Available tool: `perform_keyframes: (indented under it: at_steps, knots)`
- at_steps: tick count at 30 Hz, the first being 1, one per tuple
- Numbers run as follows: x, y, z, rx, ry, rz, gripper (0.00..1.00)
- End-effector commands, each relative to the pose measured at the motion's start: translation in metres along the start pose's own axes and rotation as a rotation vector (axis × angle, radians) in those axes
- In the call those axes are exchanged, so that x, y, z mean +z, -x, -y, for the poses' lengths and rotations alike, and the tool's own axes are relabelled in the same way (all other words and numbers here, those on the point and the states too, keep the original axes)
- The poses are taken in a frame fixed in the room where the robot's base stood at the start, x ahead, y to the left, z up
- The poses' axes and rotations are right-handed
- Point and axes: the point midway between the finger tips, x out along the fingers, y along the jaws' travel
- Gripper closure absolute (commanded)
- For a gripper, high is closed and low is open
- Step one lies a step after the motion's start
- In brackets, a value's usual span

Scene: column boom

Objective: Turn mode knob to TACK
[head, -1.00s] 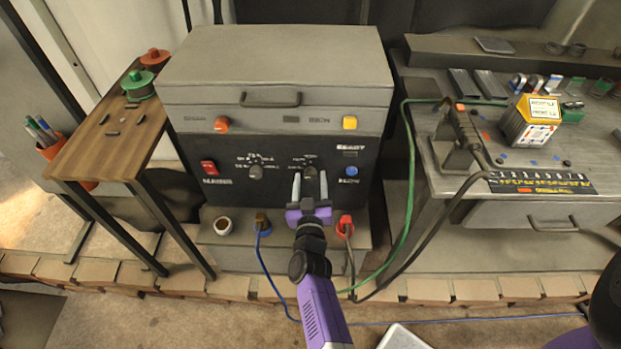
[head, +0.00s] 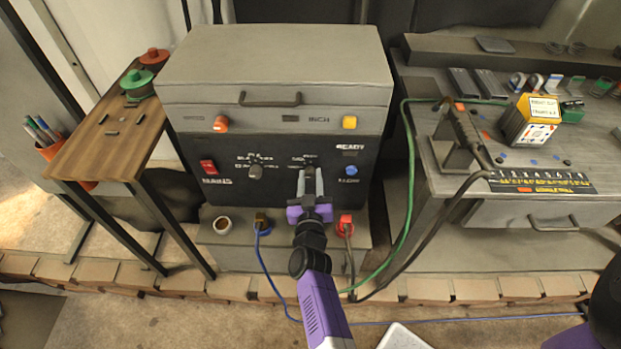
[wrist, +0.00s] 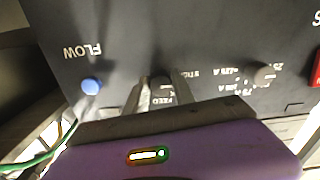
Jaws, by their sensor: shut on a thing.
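The welding machine's dark front panel (head: 222,180) faces me in the head view. My gripper (head: 309,182) is at the right half of this panel, its fingers shut on the mode knob (wrist: 161,83). In the wrist view my gripper (wrist: 158,92) has one finger on each side of the knob. The fingers hide much of the knob, so its pointer cannot be read. Lettering by the knob is partly covered; "FEED" shows near the fingers, and I cannot make out TACK. Another grey knob (head: 256,172) sits to the left on the panel.
A red switch (head: 208,167) is at the panel's left and a blue FLOW button (head: 351,171) at its right. Below are blue and red cable sockets (head: 345,222). A green cable (head: 409,190) hangs right. A workbench (head: 450,185) stands right, a wooden side table (head: 110,135) left.

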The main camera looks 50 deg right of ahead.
Motion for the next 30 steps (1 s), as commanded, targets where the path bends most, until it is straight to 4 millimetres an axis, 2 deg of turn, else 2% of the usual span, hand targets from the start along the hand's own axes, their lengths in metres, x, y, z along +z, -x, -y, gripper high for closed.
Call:
perform_keyframes:
  at_steps: [8,21,30]
  knots:
    - [0.0023,0.0005,0.0014,0.000,-0.134,-0.005,1.00]
    - [0.0015,0.0003,0.0018,0.002,-0.499,-0.014,1.00]
    - [0.0008,0.0004,0.0023,0.003,-0.681,-0.017,1.00]
